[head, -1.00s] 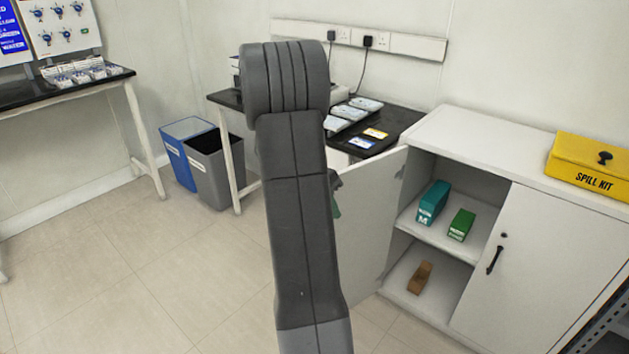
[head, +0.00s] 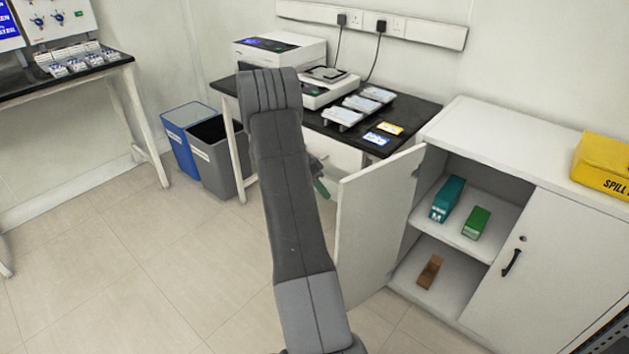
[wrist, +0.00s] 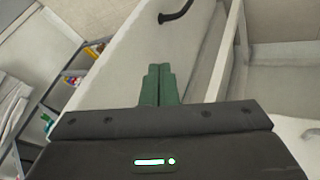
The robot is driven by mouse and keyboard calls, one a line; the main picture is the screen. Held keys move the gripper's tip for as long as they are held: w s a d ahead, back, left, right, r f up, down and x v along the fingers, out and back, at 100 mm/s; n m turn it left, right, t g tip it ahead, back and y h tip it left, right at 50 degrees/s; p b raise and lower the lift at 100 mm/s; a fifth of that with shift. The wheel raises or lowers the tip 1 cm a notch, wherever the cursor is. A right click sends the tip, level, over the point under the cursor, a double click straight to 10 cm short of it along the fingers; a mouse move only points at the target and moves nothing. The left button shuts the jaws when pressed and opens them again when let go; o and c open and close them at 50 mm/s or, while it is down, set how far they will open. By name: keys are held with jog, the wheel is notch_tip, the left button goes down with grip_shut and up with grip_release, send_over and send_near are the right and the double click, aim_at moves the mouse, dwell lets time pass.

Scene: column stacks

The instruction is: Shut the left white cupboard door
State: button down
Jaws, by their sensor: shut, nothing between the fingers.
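The left white cupboard door (head: 375,225) stands wide open, swung out from the left side of the white cupboard (head: 500,150). My gripper (head: 321,188) shows in the head view as a green fingertip just left of the door's free edge, partly hidden behind my arm. In the wrist view the green fingers (wrist: 159,85) are together and empty. They are over or beside a white panel (wrist: 140,45) with a black handle (wrist: 175,12). I cannot tell whether they touch it. The right cupboard door (head: 545,265) is shut, with a black handle (head: 511,262).
Teal (head: 447,198) and green (head: 476,222) boxes sit on the cupboard shelf, a brown block (head: 429,271) below. A yellow spill kit (head: 603,163) is on top. A black-topped bench (head: 405,130) and blue (head: 187,127) and grey (head: 213,165) bins stand behind. Floor at left is clear.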

jog(key=shift+s+d+f, duration=0.3)
jog(key=shift+s+d, duration=0.3)
jog(key=shift+d, duration=0.05)
jog(key=shift+s+d+f, duration=0.35)
jog(key=shift+s+d, duration=0.2)
jog(key=shift+d, duration=0.15)
jog(key=shift+s+d+f, duration=0.3)
jog(key=shift+s+d, duration=0.3)
jog(key=shift+d, duration=0.05)
jog(key=shift+f, duration=0.1)
